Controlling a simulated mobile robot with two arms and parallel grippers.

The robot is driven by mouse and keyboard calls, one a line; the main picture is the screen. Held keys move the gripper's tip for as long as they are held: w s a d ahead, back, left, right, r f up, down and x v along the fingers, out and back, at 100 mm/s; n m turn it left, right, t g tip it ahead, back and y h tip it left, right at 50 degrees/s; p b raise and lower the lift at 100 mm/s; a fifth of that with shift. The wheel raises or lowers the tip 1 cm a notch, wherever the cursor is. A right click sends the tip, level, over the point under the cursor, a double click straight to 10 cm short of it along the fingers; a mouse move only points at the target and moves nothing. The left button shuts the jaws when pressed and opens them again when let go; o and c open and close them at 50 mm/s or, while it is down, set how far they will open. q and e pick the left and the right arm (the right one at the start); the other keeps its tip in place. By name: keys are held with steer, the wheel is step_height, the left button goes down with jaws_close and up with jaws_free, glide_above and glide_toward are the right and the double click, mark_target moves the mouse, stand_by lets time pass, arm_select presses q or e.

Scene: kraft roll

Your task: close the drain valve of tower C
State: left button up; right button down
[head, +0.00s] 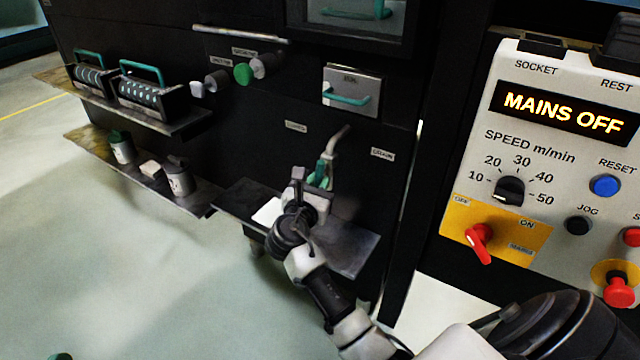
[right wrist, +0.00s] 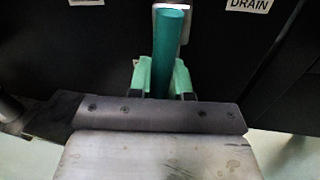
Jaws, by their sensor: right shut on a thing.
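The drain valve's green handle (head: 321,171) shows low on the dark cabinet front, below a pale bent pipe (head: 337,140) and left of the DRAIN label (head: 382,154). In the right wrist view the handle (right wrist: 168,48) stands upright, with its lower end between the green finger pads. My right gripper (right wrist: 161,80) is shut on this handle. In the head view the right gripper (head: 320,183) partly hides the handle and the valve behind it. No tower letter is readable. My left gripper cannot be made out.
A dark shelf (head: 350,246) juts out under the right gripper. Two more shelves at left hold green-handled units (head: 150,97) and canisters (head: 180,180). A control panel (head: 560,150) at right reads MAINS OFF.

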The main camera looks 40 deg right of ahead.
steer(key=shift+w+a+m+h, duration=0.1)
steer(key=shift+w+m+h, duration=0.2)
steer(key=shift+m, duration=0.4)
steer(key=shift+w+m, duration=0.15)
steer(key=shift+m, duration=0.25)
arm_select(q)
steer(key=shift+s+a+r+t+h+b, duration=0.1)
steer(key=shift+s+r+t+h+b, duration=0.3)
steer(key=shift+s+r+t, duration=0.5)
steer(key=shift+s+r+t+h+b, duration=0.4)
steer(key=shift+s+r+t, duration=0.3)
steer(key=shift+t, duration=0.4)
arm_select(e)
steer(key=shift+w+a+r+m+h, duration=0.15)
steer(key=shift+w+r+m, duration=0.1)
steer(key=shift+m, duration=0.7)
steer(key=shift+w+a+r+m+h, duration=0.15)
steer(key=shift+w+m, duration=0.1)
steer(key=shift+m, duration=0.7)
arm_select(q)
steer(key=shift+w+r, duration=0.1)
arm_select(e)
steer(key=c, duration=1.1)
jaws_free()
steer(key=shift+o, duration=0.2)
